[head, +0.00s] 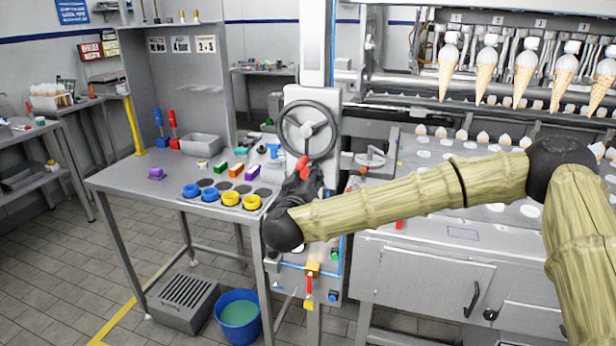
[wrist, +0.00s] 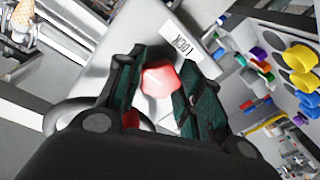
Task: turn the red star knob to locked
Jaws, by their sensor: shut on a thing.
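The red star knob (wrist: 160,80) shows in the wrist view between the two dark green fingers of my gripper (wrist: 158,88), on a grey panel. A white label (wrist: 183,45) with dark lettering sits on the panel beside it; the lettering is tilted and I cannot read it for sure. My gripper is shut on the knob, with a finger on each side. In the head view the red knob (head: 303,163) shows just above my dark gripper (head: 302,176), below the handwheel. The knob's pointing direction is hidden.
A grey handwheel (head: 308,128) stands right above the knob. A metal table (head: 130,185) at left holds blue and yellow rings and coloured blocks. A machine with ice cream cones (head: 487,70) stands at right. A blue bucket (head: 238,318) is on the floor.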

